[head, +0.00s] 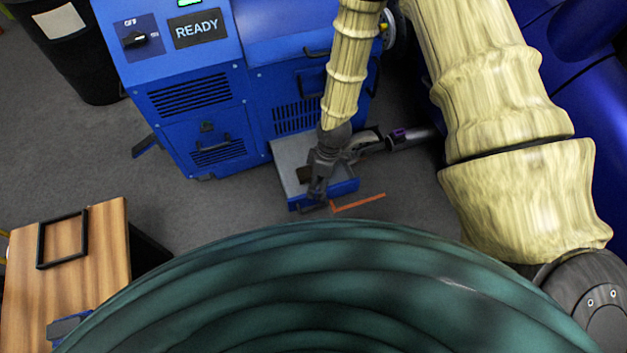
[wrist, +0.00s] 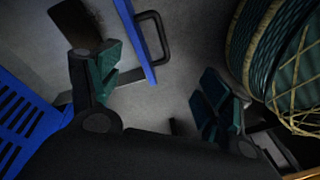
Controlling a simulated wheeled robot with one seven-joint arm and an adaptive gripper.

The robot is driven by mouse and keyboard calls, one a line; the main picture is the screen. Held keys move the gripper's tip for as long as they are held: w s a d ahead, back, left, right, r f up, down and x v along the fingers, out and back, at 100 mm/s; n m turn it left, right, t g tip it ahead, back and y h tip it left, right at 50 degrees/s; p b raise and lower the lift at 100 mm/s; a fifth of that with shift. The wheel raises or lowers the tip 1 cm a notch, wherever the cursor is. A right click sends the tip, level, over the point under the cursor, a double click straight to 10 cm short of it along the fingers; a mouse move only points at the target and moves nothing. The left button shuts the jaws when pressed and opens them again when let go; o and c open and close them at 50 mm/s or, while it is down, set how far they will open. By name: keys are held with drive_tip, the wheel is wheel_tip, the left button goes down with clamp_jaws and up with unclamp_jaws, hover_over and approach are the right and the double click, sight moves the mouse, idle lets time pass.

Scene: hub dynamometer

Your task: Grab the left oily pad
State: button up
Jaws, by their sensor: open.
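A dark brown pad (head: 304,174) lies on the grey surface of the pulled-out blue tray (head: 291,152), at its left side. In the wrist view a brown pad (wrist: 80,20) shows at the upper left, partly covered by one finger. I cannot tell whether another pad is hidden behind my gripper. My gripper (head: 318,194) is open and empty, over the front part of the tray, just right of the pad in the head view. In the wrist view my gripper (wrist: 160,88) has its fingers wide apart, with the blue tray edge (wrist: 136,45) between them.
The tray has a black handle (wrist: 154,38) at its front. The blue machine (head: 205,110) with a READY sign (head: 197,29) stands behind it. An orange strip (head: 358,203) lies at the tray's right front. A wooden table (head: 100,250) with a black frame (head: 62,238) is at left.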

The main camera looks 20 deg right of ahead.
sight(304, 174)
drive_tip(key=w+d+f+n+h+b, duration=0.1)
drive_tip(key=w+d+f+n+b, duration=0.15)
drive_tip(key=w+b, duration=0.4)
drive_tip(key=w+d+f+n+h+b, duration=0.1)
drive_tip(key=w+f+n+b, duration=0.3)
drive_tip(key=w, duration=0.4)
drive_tip(key=shift+t, duration=0.4)
drive_tip(key=shift+s+a+f+b, duration=0.1)
drive_tip(key=shift+f+b, duration=0.75)
drive_tip(key=shift+f, duration=0.4)
drive_tip(key=shift+s+a+f+b, duration=0.1)
drive_tip(key=shift+f+b, duration=0.75)
drive_tip(key=shift+f, duration=0.4)
drive_tip(key=shift+s+a+f+b, duration=0.1)
drive_tip(key=shift+a+f+b, duration=0.05)
drive_tip(key=shift+f+b, duration=0.95)
drive_tip(key=shift+a+f+b, duration=0.1)
drive_tip(key=shift+f+b, duration=0.6)
drive_tip(key=shift+f, duration=0.75)
drive_tip(key=c, duration=1.1)
